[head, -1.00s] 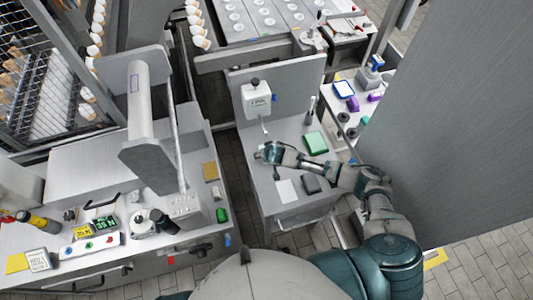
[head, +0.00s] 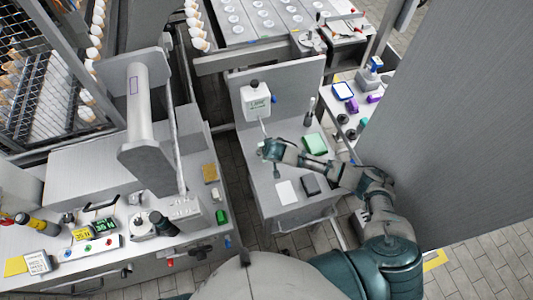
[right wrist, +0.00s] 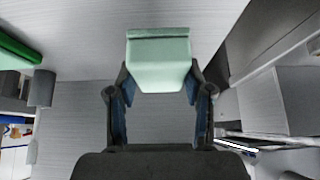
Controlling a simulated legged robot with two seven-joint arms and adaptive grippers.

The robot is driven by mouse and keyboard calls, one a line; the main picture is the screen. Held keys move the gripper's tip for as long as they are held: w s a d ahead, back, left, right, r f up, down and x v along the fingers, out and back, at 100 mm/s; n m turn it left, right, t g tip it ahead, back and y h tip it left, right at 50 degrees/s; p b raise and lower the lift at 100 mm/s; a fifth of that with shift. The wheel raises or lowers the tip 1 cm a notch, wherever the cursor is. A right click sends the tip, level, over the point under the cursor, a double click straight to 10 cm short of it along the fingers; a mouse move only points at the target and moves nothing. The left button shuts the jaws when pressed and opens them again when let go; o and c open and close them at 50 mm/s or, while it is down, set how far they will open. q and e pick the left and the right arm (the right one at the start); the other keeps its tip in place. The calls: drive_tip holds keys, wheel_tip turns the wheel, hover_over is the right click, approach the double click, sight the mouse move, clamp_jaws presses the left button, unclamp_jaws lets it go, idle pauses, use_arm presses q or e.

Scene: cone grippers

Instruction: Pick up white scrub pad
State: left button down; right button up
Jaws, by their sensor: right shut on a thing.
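My right gripper (head: 268,153) is over the middle of the grey workstation counter (head: 255,192). In the right wrist view, its fingers (right wrist: 160,88) are shut on a pale mint block (right wrist: 158,65); I cannot tell whether this is the white scrub pad. In the head view, the gripper hides most of what it holds. A flat white rectangle (head: 286,192) lies on the counter below the gripper, beside a dark grey pad (head: 310,185). My left gripper is not in view.
A green pad (head: 315,144) lies right of the gripper, with a brush-like tool (head: 309,112) behind it. A white dispenser (head: 255,101) is on the back panel. A second counter (head: 185,240) stands at left across a floor gap.

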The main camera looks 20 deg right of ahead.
drive_tip(key=s+a, duration=0.1)
drive_tip(key=s, duration=0.4)
drive_tip(key=s+a+r, duration=0.1)
drive_tip(key=s+a, duration=0.1)
drive_tip(key=s, duration=0.3)
drive_tip(key=s+a, duration=0.1)
drive_tip(key=s, duration=0.4)
drive_tip(key=shift+s+a+r, duration=0.2)
drive_tip(key=shift+a+r, duration=0.2)
drive_tip(key=shift+c, duration=0.9)
